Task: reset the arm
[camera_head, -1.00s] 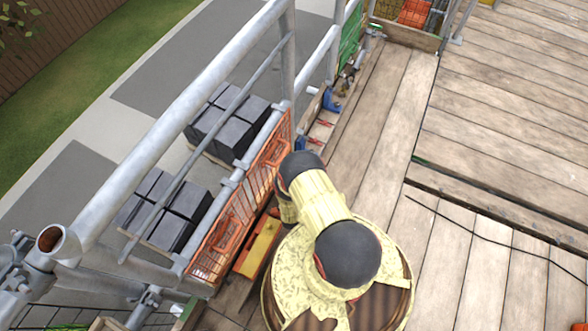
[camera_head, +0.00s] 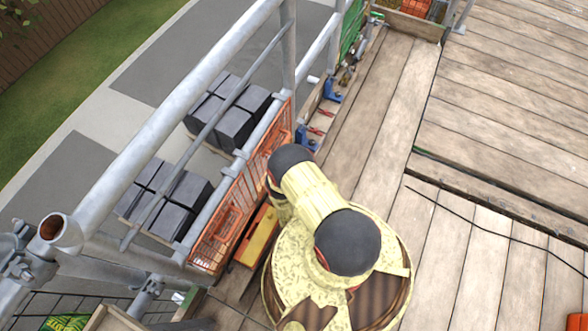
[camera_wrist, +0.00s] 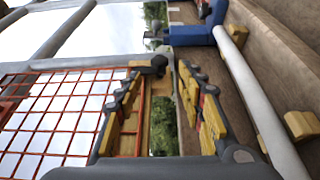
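My gripper (camera_wrist: 160,72) shows in the wrist view with its two yellow-padded fingers apart. It is open, and I see nothing held between the fingers. Past the gap are a wooden part, some greenery and a red mesh. In the head view my yellow arm with black joints is folded low near the guardrail, and my gripper is hidden there.
A metal guardrail (camera_head: 170,120) and orange mesh barrier (camera_head: 240,205) border the deck (camera_head: 490,130) on the left. Pallets of dark blocks (camera_head: 235,108) stand beyond. In the wrist view, a pale pole (camera_wrist: 250,95) and blue clamp (camera_wrist: 190,35) are close. Deck to the right is mostly clear.

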